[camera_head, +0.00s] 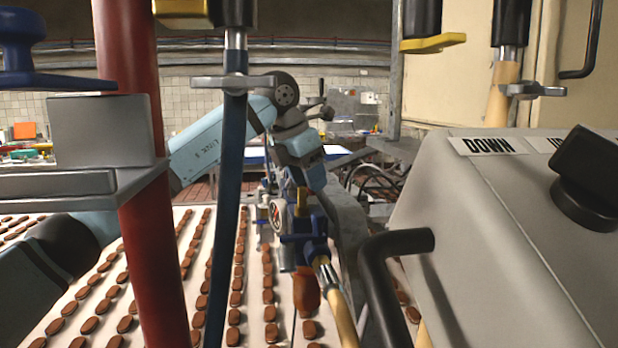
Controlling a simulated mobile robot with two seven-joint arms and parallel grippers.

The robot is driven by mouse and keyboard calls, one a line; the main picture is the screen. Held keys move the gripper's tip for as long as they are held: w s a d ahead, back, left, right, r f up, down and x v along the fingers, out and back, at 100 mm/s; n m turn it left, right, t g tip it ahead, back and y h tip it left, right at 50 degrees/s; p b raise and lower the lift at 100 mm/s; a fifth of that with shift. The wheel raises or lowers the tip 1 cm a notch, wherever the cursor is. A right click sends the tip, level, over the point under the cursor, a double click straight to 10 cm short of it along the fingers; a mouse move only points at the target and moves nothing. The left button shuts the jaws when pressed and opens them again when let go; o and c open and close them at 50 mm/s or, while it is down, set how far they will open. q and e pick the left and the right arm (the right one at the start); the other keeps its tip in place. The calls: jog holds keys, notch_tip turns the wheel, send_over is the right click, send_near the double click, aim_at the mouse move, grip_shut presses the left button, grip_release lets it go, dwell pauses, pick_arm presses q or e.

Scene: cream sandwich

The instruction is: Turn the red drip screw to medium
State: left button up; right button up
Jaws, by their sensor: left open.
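I cannot make out the red drip screw for certain. A pressure gauge (277,216) and blue valve fittings (305,240) stand above the conveyor in the middle of the head view. A reddish-brown rounded piece (306,291) shows just below the fittings. My left arm comes in from the left, bends at the top, and reaches down behind the dark blue hose. My left gripper (298,197) is open, small in the view, right at the gauge and fittings. Its fingertips are partly lost among them, and I cannot tell whether they touch anything. My right gripper is not in view.
A thick red post (136,180) and a dark blue hose (229,190) stand in front at left. A grey control box (480,270) with a DOWN label, black knob (590,175) and black handle (385,285) fills the right. Rows of brown biscuits lie on the white conveyor (195,285).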

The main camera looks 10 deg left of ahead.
pick_arm(q)
jog(key=shift+w+d+f, duration=0.15)
jog(key=shift+f, duration=0.25)
jog(key=shift+c, duration=0.5)
grip_shut()
jog(key=n+t+y+b, duration=0.1)
jog(key=n, duration=0.2)
jog(key=shift+d+n+y+b, duration=0.15)
jog(key=shift+n+y+b, duration=0.35)
jog(key=shift+n, duration=0.7)
jog(key=shift+r+n, duration=0.1)
jog(key=shift+n, duration=0.2)
